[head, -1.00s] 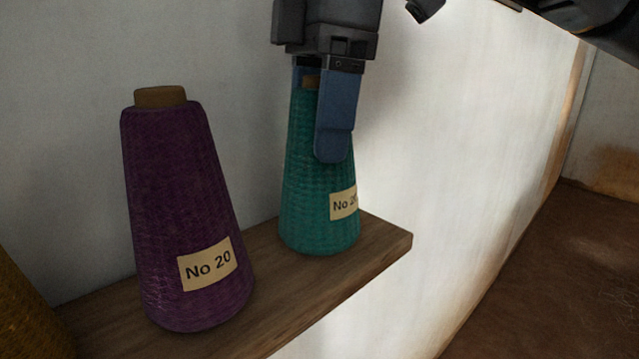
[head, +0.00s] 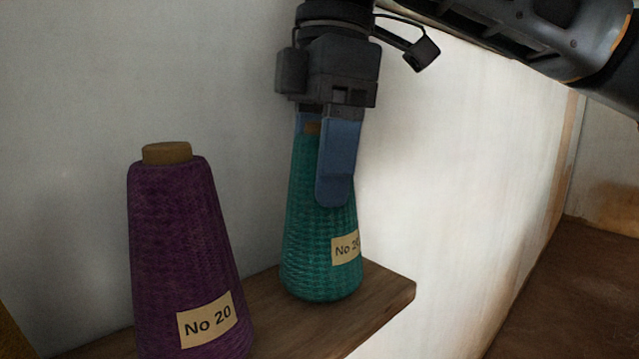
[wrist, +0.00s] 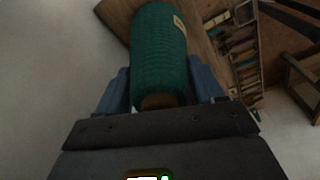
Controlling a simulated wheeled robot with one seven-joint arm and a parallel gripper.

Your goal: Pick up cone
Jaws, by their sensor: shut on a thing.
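A teal-green thread cone (head: 310,240) with a brown core tip and a "No 20" label stands upright near the right end of the wooden shelf (head: 385,290). Its base appears to rest on the board. My gripper (head: 323,190) comes down from above and is shut on the cone's upper part. One blue finger lies across its near side; the other is mostly hidden behind it. In the wrist view the teal cone (wrist: 160,50) lies between both fingers, its brown tip close to the palm.
A purple cone (head: 180,240) labelled "No 20" stands to the left on the same shelf, with a clear gap between. A yellow edge shows at the far lower left. The pale wall (head: 80,80) is close behind. Past the shelf's right end is open space.

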